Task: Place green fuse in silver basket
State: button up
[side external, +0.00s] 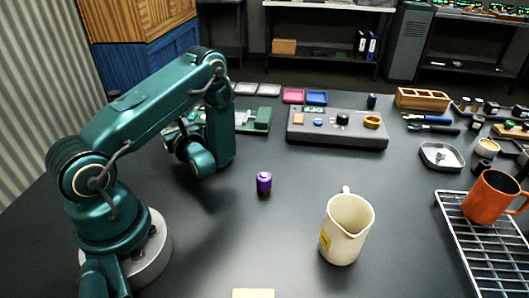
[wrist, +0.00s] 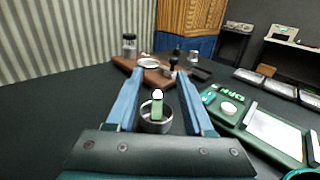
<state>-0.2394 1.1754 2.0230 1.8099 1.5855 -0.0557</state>
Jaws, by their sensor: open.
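The green fuse (wrist: 158,107), a small green piece with a white rounded top, stands roughly upright in the silver basket (wrist: 146,122), a small round metal cup. My gripper (wrist: 158,74) is open in the wrist view, with one blue finger on each side of the fuse. A visible gap separates both fingers from the fuse. The fuse's lower end is hidden by the basket's rim and my gripper's body. In the side external view my arm hides the fuse and the basket.
A green device (wrist: 225,112) with a pale panel lies just right of the basket. A brown wooden board (wrist: 128,66) with a jar and a tamper-like tool is beyond. A purple cylinder (side external: 264,183) and a cream pitcher (side external: 343,241) stand on the open dark table.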

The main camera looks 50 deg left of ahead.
jog(key=shift+r, duration=2.25)
